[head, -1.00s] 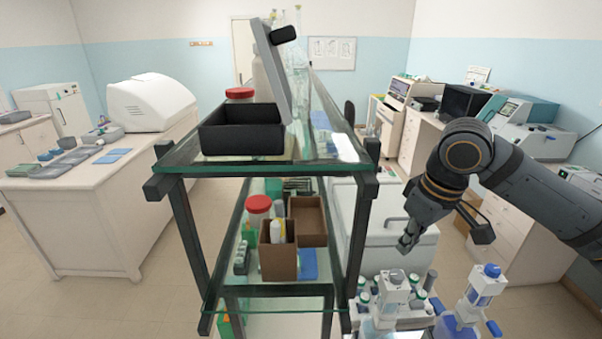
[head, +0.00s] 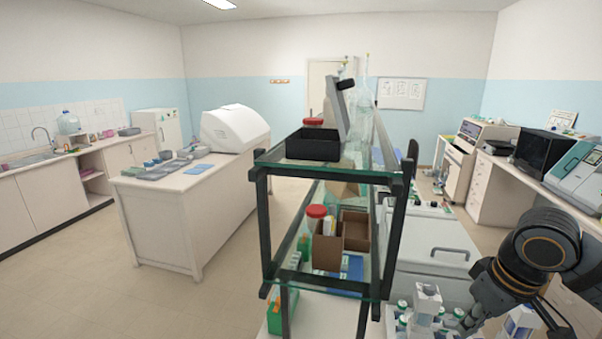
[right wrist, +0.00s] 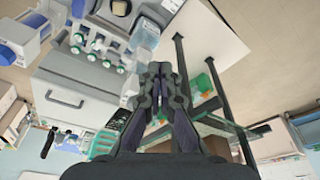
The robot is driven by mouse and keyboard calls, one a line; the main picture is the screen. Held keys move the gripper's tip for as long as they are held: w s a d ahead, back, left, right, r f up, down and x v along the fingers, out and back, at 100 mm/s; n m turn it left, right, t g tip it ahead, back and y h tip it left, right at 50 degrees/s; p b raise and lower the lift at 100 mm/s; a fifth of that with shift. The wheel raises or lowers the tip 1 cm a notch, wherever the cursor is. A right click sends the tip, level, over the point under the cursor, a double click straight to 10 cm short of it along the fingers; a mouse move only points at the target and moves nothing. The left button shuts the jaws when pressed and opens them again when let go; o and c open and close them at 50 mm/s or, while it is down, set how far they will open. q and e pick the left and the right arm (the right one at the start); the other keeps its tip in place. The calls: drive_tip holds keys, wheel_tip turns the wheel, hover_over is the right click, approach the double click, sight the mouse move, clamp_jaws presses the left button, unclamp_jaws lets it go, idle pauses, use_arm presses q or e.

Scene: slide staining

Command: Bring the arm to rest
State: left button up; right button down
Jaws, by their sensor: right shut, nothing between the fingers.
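My right arm comes in from the right edge of the head view, and my right gripper (head: 470,322) hangs low at the lower right. In the right wrist view the two fingers of the right gripper (right wrist: 160,72) are together with nothing between them. The gripper is in front of a group of white dispensers and green-capped bottles (head: 402,308), apart from them as far as I can tell. My left gripper is not in view.
A glass-shelved rack (head: 262,200) stands in the middle, with a black box (head: 313,146) on top and a cardboard box (head: 327,252) below. A large grey box (head: 435,250) with a handle stands right of it. Open floor (head: 150,300) lies at the left.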

drive_tip(key=a+f+t+y, duration=0.1)
drive_tip(key=a+f, duration=0.3)
drive_tip(key=f, duration=0.4)
drive_tip(key=a+f, duration=0.3)
drive_tip(key=f, duration=0.5)
drive_tip(key=s+a+f+m+h, duration=0.2)
drive_tip(key=s+f, duration=0.6)
drive_tip(key=f, duration=0.1)
drive_tip(key=s+d+f+b, duration=0.1)
drive_tip(key=f+b, duration=0.1)
drive_tip(key=f, duration=0.9)
drive_tip(key=s+d+f+g+b, duration=0.1)
drive_tip(key=f+b, duration=0.2)
drive_tip(key=f, duration=0.9)
drive_tip(key=s+d+f+b, duration=0.2)
drive_tip(key=f, duration=0.9)
use_arm(q)
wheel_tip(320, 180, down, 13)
drive_tip(key=b, duration=0.5)
drive_tip(key=shift+b, duration=0.4)
use_arm(e)
drive_tip(key=s+f+g, duration=0.1)
drive_tip(key=s+f, duration=1.7)
drive_tip(key=f, duration=0.4)
drive_tip(key=shift+d+m, duration=0.3)
drive_tip(key=shift+m, duration=0.1)
